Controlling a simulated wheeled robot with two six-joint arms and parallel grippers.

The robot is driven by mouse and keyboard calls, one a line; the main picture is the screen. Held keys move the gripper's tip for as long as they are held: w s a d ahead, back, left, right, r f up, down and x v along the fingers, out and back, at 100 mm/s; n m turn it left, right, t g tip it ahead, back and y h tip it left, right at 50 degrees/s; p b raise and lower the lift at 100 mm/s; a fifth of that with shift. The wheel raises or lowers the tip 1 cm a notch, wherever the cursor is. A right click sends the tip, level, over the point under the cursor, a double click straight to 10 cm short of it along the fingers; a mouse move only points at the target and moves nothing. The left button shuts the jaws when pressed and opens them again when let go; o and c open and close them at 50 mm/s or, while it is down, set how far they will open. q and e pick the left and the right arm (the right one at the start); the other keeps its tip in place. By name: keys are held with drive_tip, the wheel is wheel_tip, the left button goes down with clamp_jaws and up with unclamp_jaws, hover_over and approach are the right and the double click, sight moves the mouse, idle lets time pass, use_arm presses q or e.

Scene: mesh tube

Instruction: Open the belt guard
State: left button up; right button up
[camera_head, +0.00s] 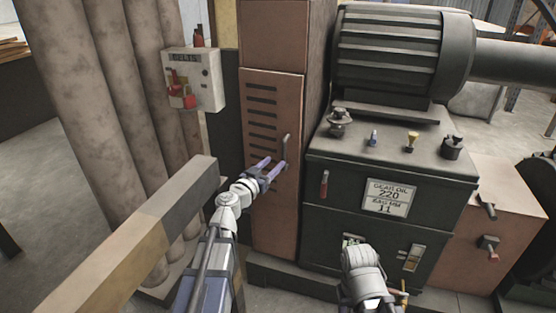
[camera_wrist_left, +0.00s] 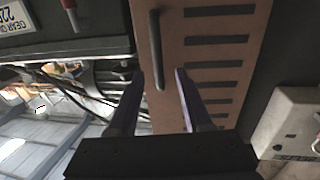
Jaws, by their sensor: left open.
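The belt guard (camera_head: 262,205) is a tall reddish-brown panel with dark slots, and it stands closed against the dark machine. Its dark bar handle (camera_head: 286,146) is upright near the right edge. My left gripper (camera_head: 274,169) is open in front of the panel, near the lower end of the handle. In the left wrist view the handle (camera_wrist_left: 155,45) reaches down between the two fingertips of the gripper (camera_wrist_left: 160,74); I cannot tell if they touch it. My right arm (camera_head: 363,267) is low in front of the machine; its finger state is unclear.
A dark gear-oil machine (camera_head: 330,165) with a motor (camera_head: 392,55) stands right of the guard. A beige beam (camera_head: 130,240) crosses the lower left, close to my left arm. A belts box (camera_head: 207,80) hangs left of the guard, beside thick pipes (camera_head: 85,90).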

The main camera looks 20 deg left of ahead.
use_arm(q)
drive_tip(key=shift+v, duration=1.05)
drive_tip(key=shift+c, duration=0.2)
